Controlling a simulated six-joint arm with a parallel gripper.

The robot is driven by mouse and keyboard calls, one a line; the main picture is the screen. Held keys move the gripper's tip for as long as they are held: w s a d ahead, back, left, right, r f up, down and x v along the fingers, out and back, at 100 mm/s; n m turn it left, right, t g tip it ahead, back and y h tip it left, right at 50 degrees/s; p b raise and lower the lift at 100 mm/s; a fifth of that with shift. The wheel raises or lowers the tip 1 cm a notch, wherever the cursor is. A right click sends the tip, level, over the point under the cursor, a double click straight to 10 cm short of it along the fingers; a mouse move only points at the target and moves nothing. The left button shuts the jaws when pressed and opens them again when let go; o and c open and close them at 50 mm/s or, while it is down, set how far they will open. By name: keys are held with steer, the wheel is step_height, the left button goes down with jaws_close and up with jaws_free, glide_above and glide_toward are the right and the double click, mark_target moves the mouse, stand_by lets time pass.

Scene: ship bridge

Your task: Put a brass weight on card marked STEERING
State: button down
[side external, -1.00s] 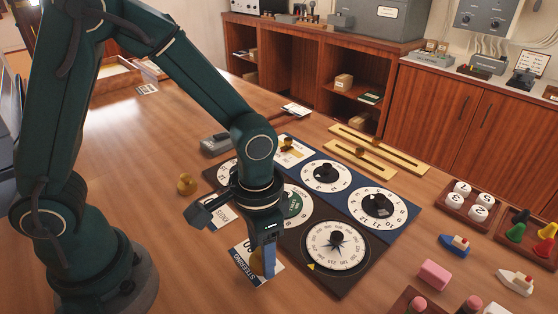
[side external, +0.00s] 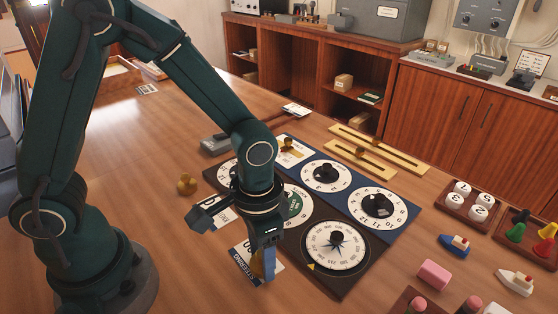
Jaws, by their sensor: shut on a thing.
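The card marked STEERING (side external: 243,279) lies on the table at the front of the dial boards, partly hidden by my gripper. My gripper (side external: 264,272) points down over this card and is shut on a brass weight (side external: 257,265), which shows only in part beside the finger. The weight is at or just above the card; I cannot tell whether it touches. Another brass weight (side external: 187,184) stands on bare table to the left. A third brass weight (side external: 287,144) sits on a white card behind the arm.
Dial boards with black knobs (side external: 337,240) lie right of my gripper. Brass slider bars (side external: 375,150) lie behind them. The table at left is mostly clear.

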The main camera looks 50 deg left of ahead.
steer(key=shift+c, duration=0.9)
jaws_free()
steer(key=shift+r, duration=0.1)
